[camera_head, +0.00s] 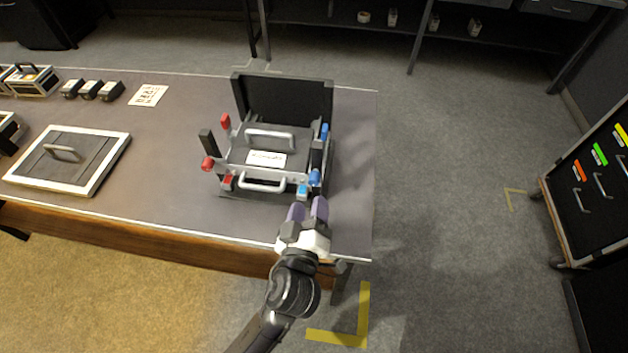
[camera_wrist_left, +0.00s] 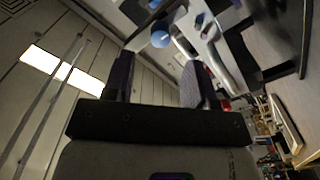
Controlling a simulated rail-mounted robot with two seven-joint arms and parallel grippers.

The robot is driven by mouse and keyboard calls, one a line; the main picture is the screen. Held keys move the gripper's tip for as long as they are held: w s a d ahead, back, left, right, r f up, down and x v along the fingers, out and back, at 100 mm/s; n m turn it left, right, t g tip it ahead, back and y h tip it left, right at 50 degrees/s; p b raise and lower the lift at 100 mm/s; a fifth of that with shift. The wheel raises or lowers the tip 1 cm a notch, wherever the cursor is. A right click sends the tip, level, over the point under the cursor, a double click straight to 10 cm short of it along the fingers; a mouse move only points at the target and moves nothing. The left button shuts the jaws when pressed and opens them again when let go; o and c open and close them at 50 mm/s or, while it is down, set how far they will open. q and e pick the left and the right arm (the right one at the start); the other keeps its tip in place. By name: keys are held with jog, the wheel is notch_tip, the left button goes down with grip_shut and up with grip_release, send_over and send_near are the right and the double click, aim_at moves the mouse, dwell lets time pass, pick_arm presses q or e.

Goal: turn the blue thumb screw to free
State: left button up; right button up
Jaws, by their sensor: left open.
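A dark device (camera_head: 247,148) with metal handles and a white label stands on the table. Another blue part (camera_head: 324,131) is further back on the right side. My left gripper (camera_head: 308,207) is open just in front of that front right corner. In the left wrist view a round blue knob (camera_wrist_left: 161,39) shows beyond the gap between the two fingers (camera_wrist_left: 160,72), apart from them. I cannot tell which blue part is the task's screw. My right gripper is out of view.
Red knobs (camera_head: 208,163) are on the device's left side. A framed panel with a handle (camera_head: 66,155) lies on the table's left. Small black boxes (camera_head: 90,90) and a printed sheet (camera_head: 148,95) lie behind it. A drawer cabinet (camera_head: 590,180) stands far right, across open floor.

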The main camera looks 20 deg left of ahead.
aim_at(314, 184)
pick_arm(q)
jog(key=shift+x, duration=3.4)
jog(key=c, duration=0.9)
